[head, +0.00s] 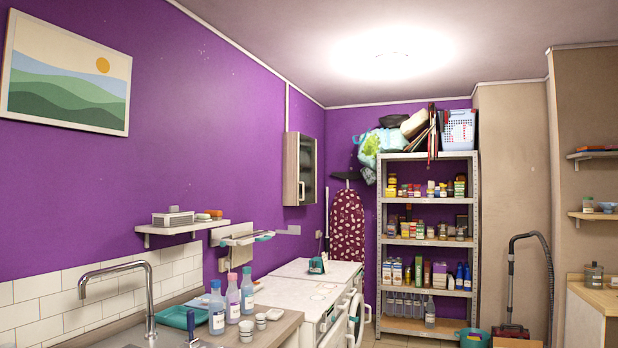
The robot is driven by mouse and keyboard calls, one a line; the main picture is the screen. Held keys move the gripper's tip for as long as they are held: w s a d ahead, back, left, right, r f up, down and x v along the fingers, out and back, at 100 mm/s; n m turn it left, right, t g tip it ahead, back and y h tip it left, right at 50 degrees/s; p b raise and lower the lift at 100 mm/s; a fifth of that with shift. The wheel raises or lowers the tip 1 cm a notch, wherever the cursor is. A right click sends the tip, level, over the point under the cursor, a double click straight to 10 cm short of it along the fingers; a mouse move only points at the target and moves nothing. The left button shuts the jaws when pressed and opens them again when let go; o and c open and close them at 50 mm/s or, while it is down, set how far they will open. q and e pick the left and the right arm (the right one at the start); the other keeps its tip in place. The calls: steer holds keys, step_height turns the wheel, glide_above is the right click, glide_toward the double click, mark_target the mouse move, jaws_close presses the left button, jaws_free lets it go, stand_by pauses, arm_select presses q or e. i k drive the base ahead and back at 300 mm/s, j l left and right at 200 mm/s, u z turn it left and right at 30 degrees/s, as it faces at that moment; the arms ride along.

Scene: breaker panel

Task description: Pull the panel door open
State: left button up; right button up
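A wall-mounted box (292,168), which looks like the panel, hangs on the purple left wall toward the back. Its near face is brownish with a pale frame, and a darker grey face (308,168) is seen at a steep angle on its right. A small pale handle-like part (301,190) shows low, where the two faces meet. The box is small in the view, and I cannot tell whether its door is fully shut. Neither of my grippers is in view.
Below the box stand white appliances (310,288), one with a round door (356,318) ajar. A counter with bottles (217,308) and a tap (120,270) is at near left. A stocked shelf rack (428,243) and a vacuum cleaner (513,300) stand at the back.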

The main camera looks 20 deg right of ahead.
mark_target(306, 145)
steer(key=i+l+z, duration=0.95)
steer(key=i+z, duration=0.15)
steer(key=i, duration=0.15)
steer(key=i+z, duration=0.35)
steer(key=i, duration=2.9)
steer(key=i+l, duration=0.1)
steer(key=i, duration=0.35)
steer(key=i+l, duration=0.1)
steer(key=i, duration=0.35)
steer(key=i+l+u, duration=0.1)
steer(key=i, duration=0.35)
steer(key=i+u, duration=0.35)
steer(key=i, duration=0.4)
steer(key=i+l+u, duration=0.15)
steer(key=i+u, duration=0.25)
steer(key=i, duration=0.3)
steer(key=i+j, duration=0.1)
steer(key=j, duration=0.2)
